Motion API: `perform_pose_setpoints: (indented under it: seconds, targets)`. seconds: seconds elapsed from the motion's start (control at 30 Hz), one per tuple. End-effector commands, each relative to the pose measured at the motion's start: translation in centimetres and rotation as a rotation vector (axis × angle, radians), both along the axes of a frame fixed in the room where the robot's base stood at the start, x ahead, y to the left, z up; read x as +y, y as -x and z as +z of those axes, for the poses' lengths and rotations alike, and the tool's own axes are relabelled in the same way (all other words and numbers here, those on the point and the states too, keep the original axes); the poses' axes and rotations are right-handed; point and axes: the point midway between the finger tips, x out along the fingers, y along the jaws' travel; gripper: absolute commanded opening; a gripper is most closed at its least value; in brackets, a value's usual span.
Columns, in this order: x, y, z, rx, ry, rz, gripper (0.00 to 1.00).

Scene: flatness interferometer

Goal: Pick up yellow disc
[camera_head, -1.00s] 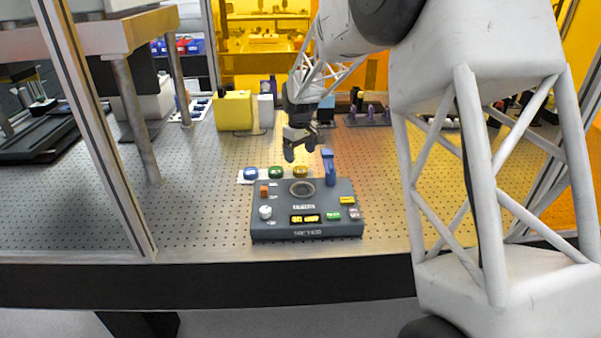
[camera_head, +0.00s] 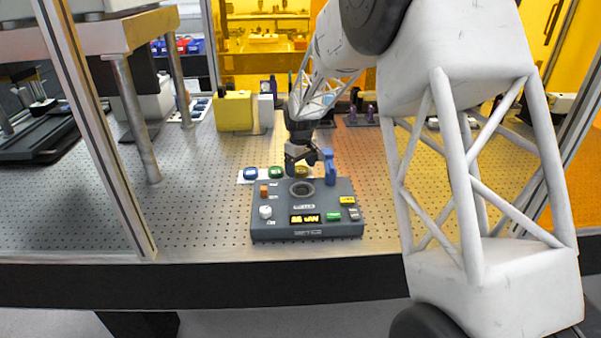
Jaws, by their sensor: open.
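The yellow disc (camera_head: 302,171) sits at the right end of a row of discs on a white strip behind the grey instrument. My gripper (camera_head: 301,165) is open and low over the yellow disc, partly covering it. I cannot tell whether the fingers touch it or stand on either side of it. The green disc (camera_head: 276,172) and the blue disc (camera_head: 250,173) lie to its left on the same white strip (camera_head: 240,179).
The grey instrument (camera_head: 280,230) stands just in front, with a round well (camera_head: 301,188) and a blue upright lever (camera_head: 330,167) close to my gripper's right. A yellow box (camera_head: 233,111) stands behind. The perforated table (camera_head: 195,205) is clear to the left.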

Motion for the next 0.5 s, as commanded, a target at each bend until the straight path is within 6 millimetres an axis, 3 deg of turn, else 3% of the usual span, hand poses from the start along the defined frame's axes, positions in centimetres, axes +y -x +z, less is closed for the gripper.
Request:
perform_pose_setpoints:
  seconds: [0.5]
  targets:
    - [0.01,0.01,-0.82,-0.001,-0.001,0.0,0.84]
